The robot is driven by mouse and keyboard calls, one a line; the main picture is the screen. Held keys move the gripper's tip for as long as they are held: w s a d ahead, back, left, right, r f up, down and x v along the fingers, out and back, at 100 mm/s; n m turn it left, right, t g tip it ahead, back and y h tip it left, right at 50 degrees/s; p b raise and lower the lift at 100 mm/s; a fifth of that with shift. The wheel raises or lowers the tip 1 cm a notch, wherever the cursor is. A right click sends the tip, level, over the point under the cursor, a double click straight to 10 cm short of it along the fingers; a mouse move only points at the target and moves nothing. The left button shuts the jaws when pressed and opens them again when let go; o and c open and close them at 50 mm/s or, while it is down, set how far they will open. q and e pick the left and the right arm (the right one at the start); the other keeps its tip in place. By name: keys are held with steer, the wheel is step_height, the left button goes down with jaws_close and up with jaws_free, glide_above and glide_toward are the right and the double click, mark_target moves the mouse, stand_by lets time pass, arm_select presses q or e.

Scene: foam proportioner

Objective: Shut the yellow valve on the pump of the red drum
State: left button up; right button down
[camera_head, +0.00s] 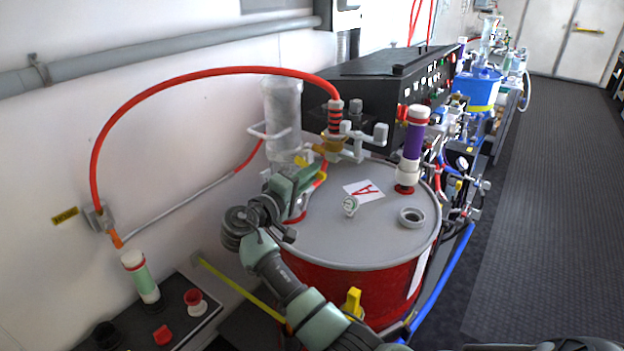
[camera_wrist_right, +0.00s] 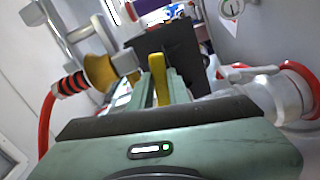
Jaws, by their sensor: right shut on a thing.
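The red drum (camera_head: 378,285) stands in the middle of the head view with a grey lid (camera_head: 370,238). The pump, with its clear cylinder (camera_head: 283,112) and brass fitting (camera_head: 333,144), rises at the back left of the lid. My right gripper (camera_head: 314,166) is beside the pump, above the lid's back left edge. In the right wrist view the yellow valve handle (camera_wrist_right: 158,80) stands between my right gripper's fingers (camera_wrist_right: 160,88), which are shut on it. The valve's body is largely hidden by the gripper in the head view. My left gripper is not in view.
A red hose (camera_head: 200,72) arches from the wall to the pump. A black control box (camera_head: 385,88) is behind. The floor (camera_head: 550,180) on the right is clear.

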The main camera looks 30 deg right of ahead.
steer(key=shift+r+n+p, duration=0.65)
steer(key=shift+n+p, duration=0.15)
steer(key=shift+n, duration=0.3)
steer(key=c, duration=1.3)
jaws_free()
steer(key=shift+c, duration=0.2)
steer(key=shift+a+f, duration=0.1)
